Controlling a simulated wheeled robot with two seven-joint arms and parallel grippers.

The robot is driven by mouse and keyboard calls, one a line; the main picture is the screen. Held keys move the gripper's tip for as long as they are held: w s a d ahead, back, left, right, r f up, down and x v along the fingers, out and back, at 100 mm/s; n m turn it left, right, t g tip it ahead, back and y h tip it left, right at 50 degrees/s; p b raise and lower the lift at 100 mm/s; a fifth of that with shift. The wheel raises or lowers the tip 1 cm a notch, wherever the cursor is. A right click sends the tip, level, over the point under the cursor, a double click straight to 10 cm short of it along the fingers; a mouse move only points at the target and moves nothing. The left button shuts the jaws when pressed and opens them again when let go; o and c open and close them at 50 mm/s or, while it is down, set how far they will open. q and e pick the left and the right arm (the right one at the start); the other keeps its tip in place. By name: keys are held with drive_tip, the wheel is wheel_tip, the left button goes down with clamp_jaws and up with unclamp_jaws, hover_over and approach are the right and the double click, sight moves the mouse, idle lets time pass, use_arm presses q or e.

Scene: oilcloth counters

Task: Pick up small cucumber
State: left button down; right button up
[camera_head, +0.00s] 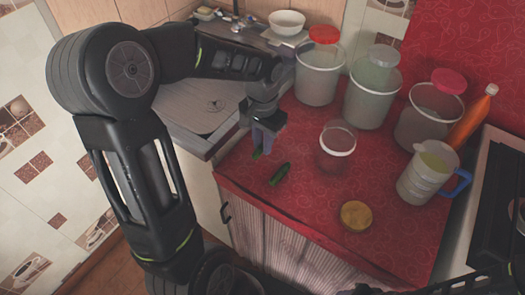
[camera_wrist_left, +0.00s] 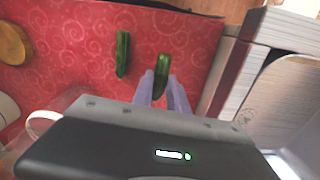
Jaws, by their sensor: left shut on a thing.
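A small green cucumber (camera_wrist_left: 162,66) is between the fingers of my left gripper (camera_wrist_left: 162,92), which is shut on it. In the head view only a bit of this cucumber (camera_head: 256,155) shows below my left gripper (camera_head: 262,148), near the counter's left edge. I cannot tell whether it touches the counter. A second green cucumber (camera_head: 279,174) lies on the red counter just right of the gripper. It also shows in the wrist view (camera_wrist_left: 123,53), left of the held one and apart from it. My right gripper is not in view.
The red patterned counter (camera_head: 310,215) holds a glass jar (camera_head: 337,150), a round yellow-brown item (camera_head: 355,215) and a measuring jug (camera_head: 425,175). Lidded containers (camera_head: 318,75) stand behind. A sink unit (camera_head: 205,105) adjoins on the left. The counter's front middle is clear.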

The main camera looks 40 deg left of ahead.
use_arm(q)
wheel_tip(320, 180, up, 5)
drive_tip(key=shift+r, duration=0.1)
idle(0.7)
